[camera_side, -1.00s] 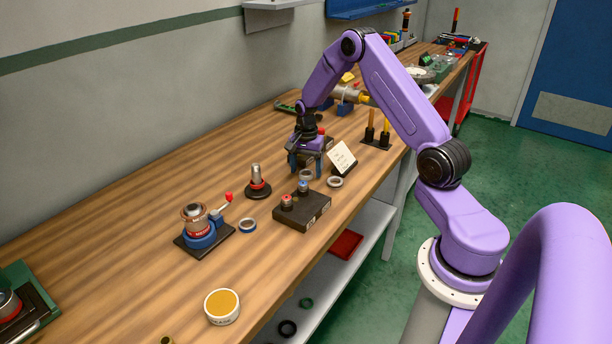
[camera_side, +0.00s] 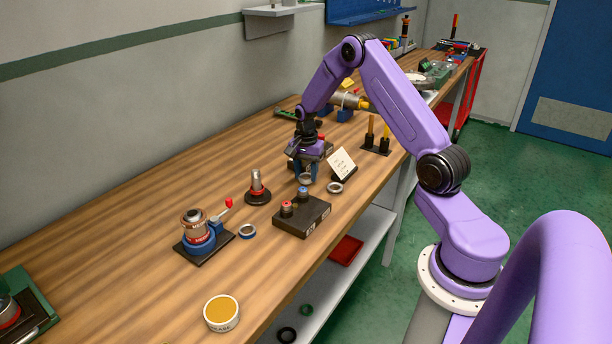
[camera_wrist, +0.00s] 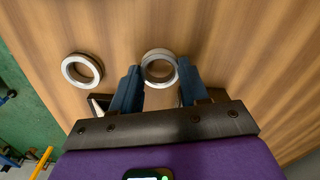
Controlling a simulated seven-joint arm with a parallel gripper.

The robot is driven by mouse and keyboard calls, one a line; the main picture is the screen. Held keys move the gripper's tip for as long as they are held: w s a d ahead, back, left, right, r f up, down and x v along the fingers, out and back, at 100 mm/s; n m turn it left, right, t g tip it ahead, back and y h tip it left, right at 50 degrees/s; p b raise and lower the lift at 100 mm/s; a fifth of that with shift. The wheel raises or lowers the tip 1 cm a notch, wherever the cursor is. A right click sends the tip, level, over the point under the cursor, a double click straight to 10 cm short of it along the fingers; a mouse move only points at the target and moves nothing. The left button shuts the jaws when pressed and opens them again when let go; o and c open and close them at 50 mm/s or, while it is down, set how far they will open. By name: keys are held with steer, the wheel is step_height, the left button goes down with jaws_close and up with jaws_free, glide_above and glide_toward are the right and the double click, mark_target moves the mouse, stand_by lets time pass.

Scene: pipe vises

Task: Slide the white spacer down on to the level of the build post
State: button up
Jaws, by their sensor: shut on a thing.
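My gripper (camera_side: 310,174) is shut on a pale ring (camera_side: 305,179), which I take to be the white spacer. In the wrist view the ring (camera_wrist: 160,66) sits between the two blue fingertips, its hole open and empty. I cannot tell whether it touches the bench or hangs just above it. A post (camera_side: 257,182), grey at the top with a red band and a round black base, stands upright to the left of my gripper. It may be the build post. The ring is apart from it.
A second pale ring (camera_side: 335,188) lies to the right, also in the wrist view (camera_wrist: 82,70). A dark box (camera_side: 308,222) with red and blue knobs stands in front. A white card (camera_side: 342,163), a blue-rimmed ring (camera_side: 247,232) and a vise (camera_side: 205,236) are nearby.

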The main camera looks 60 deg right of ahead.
step_height(320, 180, up, 2)
steer(key=shift+r, duration=0.25)
steer(key=s+a+r, duration=0.6)
steer(key=s+r, duration=0.4)
steer(key=s, duration=0.2)
glide_toward(256, 171)
steer(key=shift+w+r, duration=0.15)
steer(key=shift+f, duration=2.9)
steer(key=shift+f, duration=2.7)
